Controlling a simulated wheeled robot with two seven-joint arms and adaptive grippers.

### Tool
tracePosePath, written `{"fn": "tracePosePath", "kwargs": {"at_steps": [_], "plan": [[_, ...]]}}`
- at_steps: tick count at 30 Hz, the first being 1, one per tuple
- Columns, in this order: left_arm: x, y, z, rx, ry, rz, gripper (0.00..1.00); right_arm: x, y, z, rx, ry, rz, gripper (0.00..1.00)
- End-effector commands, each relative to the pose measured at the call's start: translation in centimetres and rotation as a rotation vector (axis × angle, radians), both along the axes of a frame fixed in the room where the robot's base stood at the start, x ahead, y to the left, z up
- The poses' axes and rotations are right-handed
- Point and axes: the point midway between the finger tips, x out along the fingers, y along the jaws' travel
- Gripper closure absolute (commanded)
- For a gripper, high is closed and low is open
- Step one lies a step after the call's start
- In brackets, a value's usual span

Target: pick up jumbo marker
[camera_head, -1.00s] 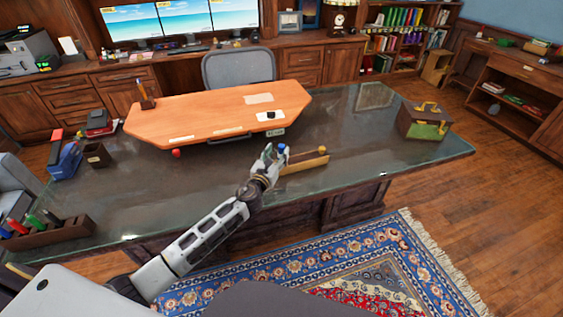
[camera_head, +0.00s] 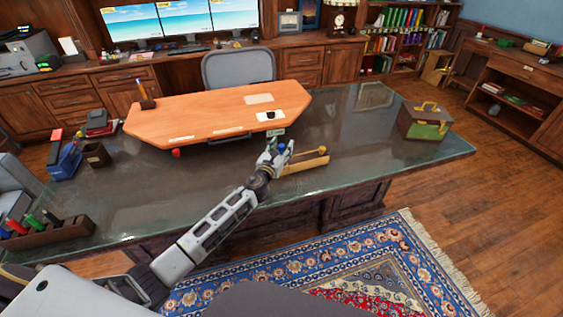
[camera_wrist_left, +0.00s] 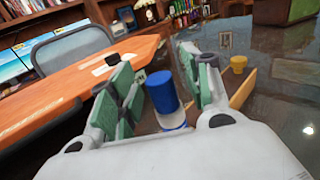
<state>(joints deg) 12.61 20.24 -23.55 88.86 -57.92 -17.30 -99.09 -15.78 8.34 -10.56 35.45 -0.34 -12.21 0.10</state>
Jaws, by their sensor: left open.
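A jumbo marker with a blue cap and a white body (camera_wrist_left: 162,92) stands upright between the fingers of my left gripper (camera_wrist_left: 160,85) in the left wrist view. The fingers have green pads and are apart, with visible room on both sides of the cap. In the head view my left gripper (camera_head: 279,147) is over the desk by the front of a wooden holder (camera_head: 306,164), and the blue cap (camera_head: 282,147) shows between its fingers. The lower part of the marker is hidden by my gripper. My right gripper is not in view.
A yellow-topped piece (camera_wrist_left: 238,64) stands at the far end of the holder. A rack with several thick markers (camera_head: 35,232) is at the desk's left.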

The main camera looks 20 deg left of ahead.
Motion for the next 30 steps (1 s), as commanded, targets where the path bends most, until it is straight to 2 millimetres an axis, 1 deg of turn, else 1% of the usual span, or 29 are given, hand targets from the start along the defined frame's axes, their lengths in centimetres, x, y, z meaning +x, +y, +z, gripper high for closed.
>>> {"fn": "tracePosePath", "kwargs": {"at_steps": [4,5,15,16,25,30], "plan": [[-0.02,0.00,-0.01,0.000,0.000,0.000,0.51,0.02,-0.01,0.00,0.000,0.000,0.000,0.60],[-0.02,0.00,-0.01,0.000,0.000,0.000,0.54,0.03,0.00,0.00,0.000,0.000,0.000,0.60],[-0.03,0.00,-0.01,0.000,0.000,0.000,0.98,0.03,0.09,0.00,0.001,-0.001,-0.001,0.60],[-0.03,0.00,-0.01,0.000,0.000,0.000,1.00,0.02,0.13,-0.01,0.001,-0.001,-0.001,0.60],[-0.02,0.01,0.07,0.000,0.000,0.000,1.00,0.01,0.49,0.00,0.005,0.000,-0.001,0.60],[0.00,-0.01,0.65,0.001,-0.002,0.000,1.00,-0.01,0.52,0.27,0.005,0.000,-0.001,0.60]]}}
